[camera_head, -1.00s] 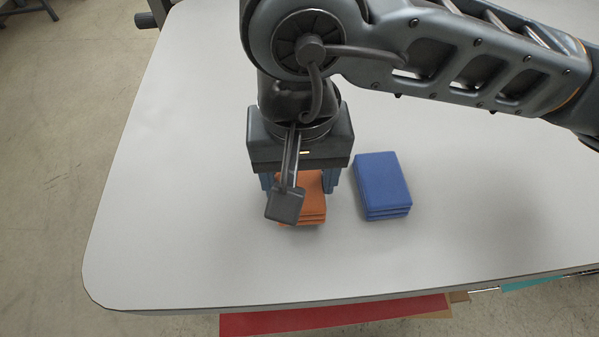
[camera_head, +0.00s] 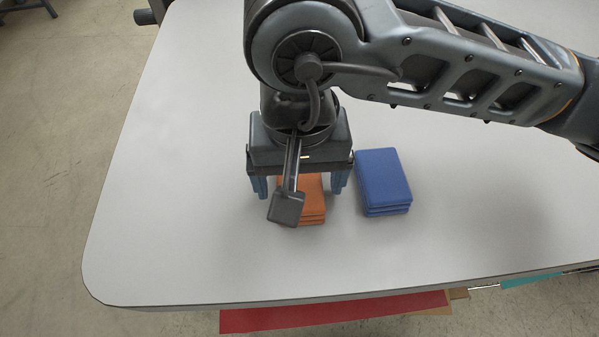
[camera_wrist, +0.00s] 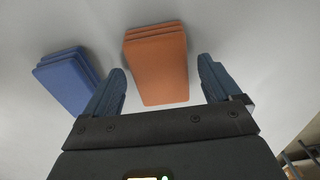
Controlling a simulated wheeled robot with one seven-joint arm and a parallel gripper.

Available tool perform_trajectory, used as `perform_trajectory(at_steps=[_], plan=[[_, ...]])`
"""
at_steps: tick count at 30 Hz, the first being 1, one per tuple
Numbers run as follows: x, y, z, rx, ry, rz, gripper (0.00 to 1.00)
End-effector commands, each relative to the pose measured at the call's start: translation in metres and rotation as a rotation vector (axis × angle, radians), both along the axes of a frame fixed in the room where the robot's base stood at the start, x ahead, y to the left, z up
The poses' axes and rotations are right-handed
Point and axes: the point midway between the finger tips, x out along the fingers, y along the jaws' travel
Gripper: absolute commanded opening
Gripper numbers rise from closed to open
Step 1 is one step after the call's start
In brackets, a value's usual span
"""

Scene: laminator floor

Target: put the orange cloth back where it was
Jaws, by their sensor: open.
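The orange cloth (camera_head: 313,208) is a folded stack lying on the white table, partly hidden in the head view by my wrist camera arm. In the wrist view the orange cloth (camera_wrist: 157,66) lies beyond and between the two fingers. My gripper (camera_head: 298,190) is open and points down over the cloth, with one finger to each side. The fingers of my gripper also show in the wrist view (camera_wrist: 163,80), apart from the cloth and with nothing held between them.
A folded blue cloth (camera_head: 384,182) lies just right of the orange one, close to my right finger; it also shows in the wrist view (camera_wrist: 68,80). The white table (camera_head: 180,200) is bare to the left. A red sheet (camera_head: 330,314) shows below the table's front edge.

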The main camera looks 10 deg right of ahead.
Motion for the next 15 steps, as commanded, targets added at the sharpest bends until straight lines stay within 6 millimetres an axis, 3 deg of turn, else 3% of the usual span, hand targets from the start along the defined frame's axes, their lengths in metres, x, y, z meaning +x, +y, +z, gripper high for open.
perform_trajectory(at_steps=[8,15], plan=[[0.001,0.000,0.007,0.000,-0.002,0.001,0.91],[0.001,0.000,0.049,-0.001,-0.007,0.002,0.91]])
